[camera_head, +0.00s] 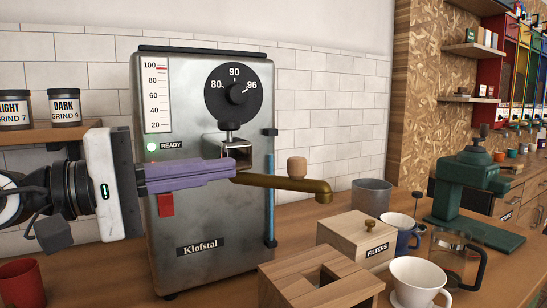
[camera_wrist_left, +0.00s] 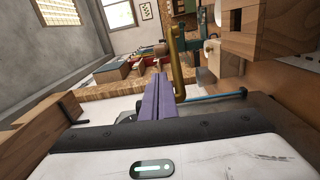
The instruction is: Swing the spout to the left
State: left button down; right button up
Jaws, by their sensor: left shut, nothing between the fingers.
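The brass spout (camera_head: 285,183) comes out of the front of the steel Klofstal machine (camera_head: 205,225) and points right, with a wooden knob (camera_head: 297,167) near its outer end. It also shows in the left wrist view (camera_wrist_left: 178,65), just right of the fingers. My left gripper (camera_head: 234,169) has purple fingers that are shut and empty. In the head view the fingertips lie at the spout's base end, below the small steel block; I cannot tell whether they touch the spout. In the left wrist view the gripper (camera_wrist_left: 161,80) points away from the camera. My right gripper is not in view.
A wooden box (camera_head: 325,280) with an opening, a FILTERS box (camera_head: 352,238), a grey canister (camera_head: 371,193), a white cup (camera_head: 420,280) and a glass pot (camera_head: 452,258) stand below and right of the spout. A red cup (camera_head: 22,283) is at lower left.

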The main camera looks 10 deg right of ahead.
aim_at(270, 177)
pick_arm(q)
jog(key=p+x, duration=0.2)
jog(key=x, duration=0.7)
jog(key=shift+w+d, duration=0.2)
jog(key=shift+d, duration=0.3)
jog(key=shift+w+f, duration=0.1)
